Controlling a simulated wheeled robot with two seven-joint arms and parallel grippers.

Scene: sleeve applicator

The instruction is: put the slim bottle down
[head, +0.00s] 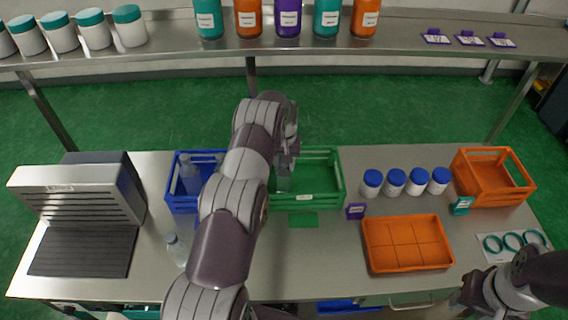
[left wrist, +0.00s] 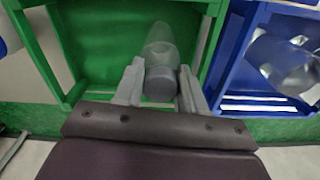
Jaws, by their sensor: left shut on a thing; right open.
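The slim bottle, clear with a grey cap, is between the fingers of my left gripper in the left wrist view (left wrist: 160,45). My left gripper (left wrist: 160,88) is shut on it near the cap end. In the head view my left gripper (head: 288,150) is over the left part of the green crate (head: 341,180), and the bottle (head: 283,183) shows faintly below it. I cannot tell whether the bottle touches the crate floor. The rest of the crate looks empty. My right gripper (head: 472,293) is open and empty at the lower right.
A blue crate (head: 181,206) with clear bottles stands left of the green crate, partly behind my left arm. Another clear bottle (head: 176,250) stands on the table. White jars with blue lids (head: 396,182), an orange tray (head: 407,268) and an orange crate (head: 492,202) are at right.

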